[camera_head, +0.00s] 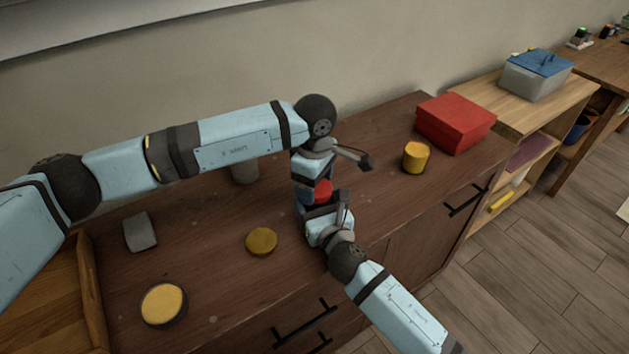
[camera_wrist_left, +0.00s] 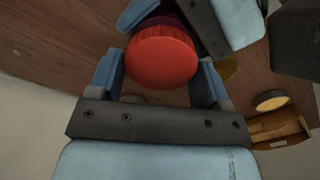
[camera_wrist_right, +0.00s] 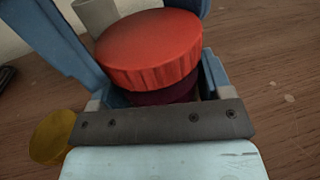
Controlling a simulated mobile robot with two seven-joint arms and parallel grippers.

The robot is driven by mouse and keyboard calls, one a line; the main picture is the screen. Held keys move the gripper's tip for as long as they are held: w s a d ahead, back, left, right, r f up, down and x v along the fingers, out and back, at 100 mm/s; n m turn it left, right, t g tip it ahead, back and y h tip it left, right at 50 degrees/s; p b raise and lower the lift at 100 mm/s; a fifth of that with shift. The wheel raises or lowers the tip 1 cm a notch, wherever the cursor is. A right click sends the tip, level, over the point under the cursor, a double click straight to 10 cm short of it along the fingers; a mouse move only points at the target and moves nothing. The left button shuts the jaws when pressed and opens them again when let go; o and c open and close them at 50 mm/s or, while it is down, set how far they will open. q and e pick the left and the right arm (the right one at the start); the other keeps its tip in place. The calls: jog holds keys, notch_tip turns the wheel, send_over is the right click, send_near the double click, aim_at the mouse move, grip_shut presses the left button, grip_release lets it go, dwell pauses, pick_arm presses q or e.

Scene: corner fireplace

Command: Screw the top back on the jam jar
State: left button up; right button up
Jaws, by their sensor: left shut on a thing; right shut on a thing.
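The red ridged lid (camera_head: 321,190) sits directly over the dark purple-red jam jar (camera_wrist_right: 165,93). In the right wrist view the lid (camera_wrist_right: 150,48) covers the jar's top; I cannot tell whether its thread is engaged. My left gripper (camera_head: 314,184) is shut on the lid, and in the left wrist view its blue fingers flank the lid (camera_wrist_left: 162,58). My right gripper (camera_head: 325,210) comes from the front right and is shut on the jar below the lid. In the head view the grippers hide most of the jar.
On the brown cabinet top stand a yellow-topped cylinder (camera_head: 416,157), a red box (camera_head: 455,123), a mustard disc (camera_head: 261,241), a round yellow-topped tin (camera_head: 163,304), a grey block (camera_head: 140,232) and a grey cup (camera_head: 244,172). A wooden tray (camera_head: 91,290) lies at the left.

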pick_arm(q)
jog(key=m, duration=0.6)
jog(key=shift+w+d+m, duration=0.1)
jog(key=shift+w+m, duration=0.05)
jog(key=shift+m, duration=0.25)
jog(key=m, duration=0.4)
jog(key=shift+d, duration=0.1)
jog(key=m, duration=0.6)
jog(key=shift+d+m, duration=0.15)
jog(key=shift+m, duration=0.15)
jog(key=m, duration=0.5)
jog(key=o, duration=0.9)
